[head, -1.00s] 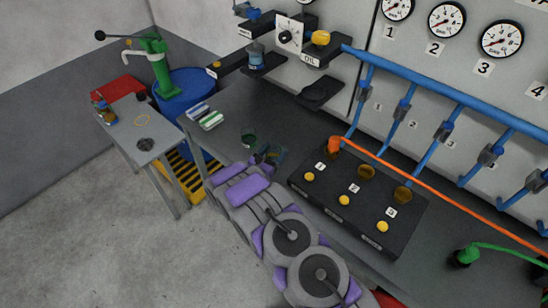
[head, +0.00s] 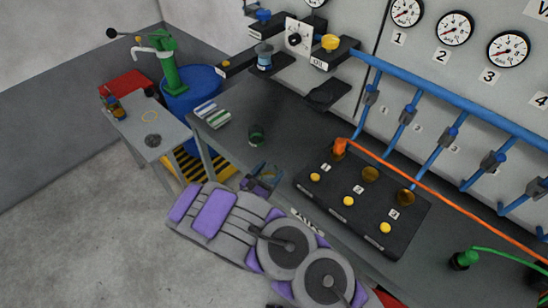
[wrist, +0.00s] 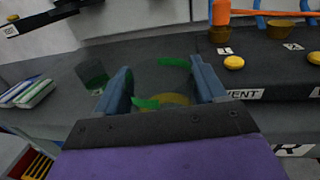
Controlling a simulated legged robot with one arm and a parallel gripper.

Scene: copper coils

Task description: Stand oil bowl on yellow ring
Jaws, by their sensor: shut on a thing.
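My gripper (head: 262,178) is above the bench near its front edge. It is shut on a see-through bowl, the oil bowl (wrist: 165,82), which has green marks and a yellowish patch. The bowl shows between the two blue fingers in the wrist view; its lower part is hard to make out. The thin yellow ring (head: 150,116) lies on the small grey side table (head: 130,128) at the left in the head view, well apart from my gripper. Nothing stands on the ring.
A dark green cup (head: 257,135) stands on the bench beyond my gripper. A black panel with yellow buttons (head: 330,205) is to the right. The side table also bears a dark round piece (head: 152,140) and bottles.

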